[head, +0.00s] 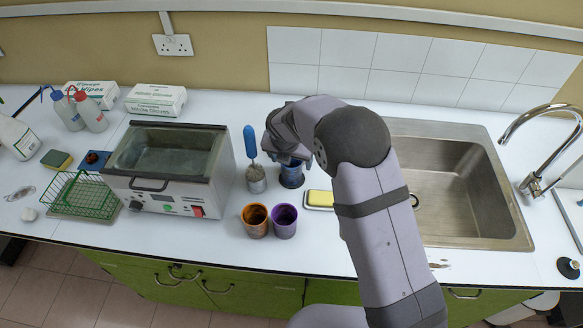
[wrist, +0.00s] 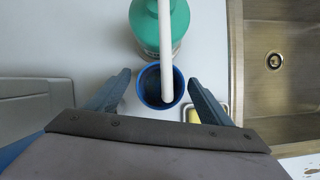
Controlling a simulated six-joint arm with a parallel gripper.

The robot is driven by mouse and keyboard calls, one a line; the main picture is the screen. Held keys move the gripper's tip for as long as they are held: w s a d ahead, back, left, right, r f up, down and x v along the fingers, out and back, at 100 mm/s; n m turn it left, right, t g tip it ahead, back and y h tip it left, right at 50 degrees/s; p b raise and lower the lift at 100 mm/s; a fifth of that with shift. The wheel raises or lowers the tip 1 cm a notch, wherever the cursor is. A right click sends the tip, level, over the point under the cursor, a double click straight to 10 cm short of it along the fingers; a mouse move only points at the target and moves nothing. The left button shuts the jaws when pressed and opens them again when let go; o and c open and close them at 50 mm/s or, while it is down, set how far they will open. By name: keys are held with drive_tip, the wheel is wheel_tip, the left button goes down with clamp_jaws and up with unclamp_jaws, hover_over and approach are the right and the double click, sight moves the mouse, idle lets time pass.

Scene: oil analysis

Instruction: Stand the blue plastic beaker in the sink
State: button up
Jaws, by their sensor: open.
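The blue plastic beaker (head: 291,178) stands upright on the white worktop, left of the sink, partly hidden under my gripper. In the wrist view the beaker (wrist: 142,93) shows from above, its mouth between the two fingers. My gripper (head: 289,155) is open; in the wrist view its fingers (wrist: 160,78) lie on either side of the beaker, with gaps visible. I cannot tell how high the fingertips are. The steel sink (head: 452,228) is to the right, its basin looking empty; its edge also shows in the wrist view (wrist: 238,60).
A green-topped bottle (wrist: 160,25) stands close behind the beaker, its white tube reaching over the beaker's mouth. A yellow sponge (head: 320,199) lies to the right. Orange (head: 255,221) and purple (head: 284,222) beakers stand in front. A blue-handled tool (head: 250,142) and a bath (head: 165,190) are left.

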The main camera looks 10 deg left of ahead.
drive_tip(key=shift+c, duration=0.4)
drive_tip(key=c, duration=1.2)
drive_tip(key=shift+o, duration=0.2)
drive_tip(key=shift+d+r+b, duration=0.1)
drive_tip(key=shift+b, duration=0.25)
drive_tip(key=shift+s+d+r, duration=0.1)
drive_tip(key=shift+r, duration=0.05)
wheel_tip(320, 180, up, 6)
drive_tip(key=b, duration=0.2)
drive_tip(key=shift+s+d+r+b, duration=0.1)
drive_tip(key=shift+r+b, duration=0.15)
drive_tip(key=shift+b, duration=0.05)
drive_tip(key=s+d+b, duration=0.5)
drive_tip(key=s+d, duration=0.7)
drive_tip(key=d, duration=0.3)
drive_tip(key=shift+s+b, duration=0.15)
drive_tip(key=shift+b, duration=0.15)
